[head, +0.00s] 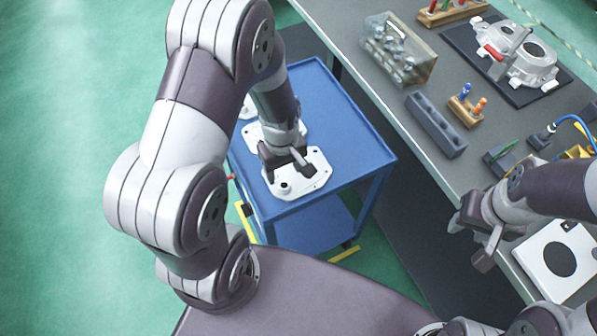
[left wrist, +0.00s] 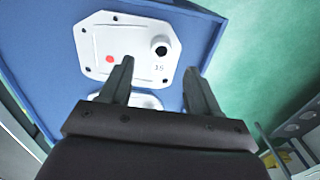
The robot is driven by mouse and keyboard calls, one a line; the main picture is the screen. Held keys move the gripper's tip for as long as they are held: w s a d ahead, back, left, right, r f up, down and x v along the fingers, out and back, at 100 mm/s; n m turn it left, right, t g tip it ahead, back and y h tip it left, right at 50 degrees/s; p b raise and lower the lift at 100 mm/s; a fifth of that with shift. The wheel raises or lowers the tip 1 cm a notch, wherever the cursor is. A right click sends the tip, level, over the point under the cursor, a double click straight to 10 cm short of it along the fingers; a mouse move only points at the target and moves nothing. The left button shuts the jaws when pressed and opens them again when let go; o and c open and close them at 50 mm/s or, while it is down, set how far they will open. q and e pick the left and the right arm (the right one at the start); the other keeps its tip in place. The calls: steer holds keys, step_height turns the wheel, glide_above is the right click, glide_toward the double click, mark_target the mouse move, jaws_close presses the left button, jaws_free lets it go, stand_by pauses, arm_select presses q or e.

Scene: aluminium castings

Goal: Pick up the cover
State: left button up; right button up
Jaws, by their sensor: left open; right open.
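A white cover plate (head: 313,178) with small holes and a round black-centred boss lies on the blue cart (head: 355,151) near its front edge. In the left wrist view the cover (left wrist: 112,42) shows a red dot and a printed number. My left gripper (head: 288,171) is open just over this cover; in the left wrist view its fingers (left wrist: 160,78) point at the cover, with no contact visible. Another white cover (head: 252,133) lies behind it, partly hidden by my left arm. My right gripper (head: 468,243) is open and empty by the workbench edge.
The grey workbench (head: 365,77) holds a clear bin of parts (head: 398,48), a dark slotted block (head: 436,124), a wooden holder (head: 467,110), and a casting (head: 520,59) on a dark mat. A white plate with a black disc (head: 560,258) lies near my right gripper. The cart's right side is clear.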

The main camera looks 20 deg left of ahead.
mark_target(284, 182)
arm_select(q)
step_height(284, 182, down, 6)
steer(key=shift+f, duration=0.25)
steer(key=shift+s+a, duration=0.1)
jaws_close()
steer(key=shift+r, duration=0.2)
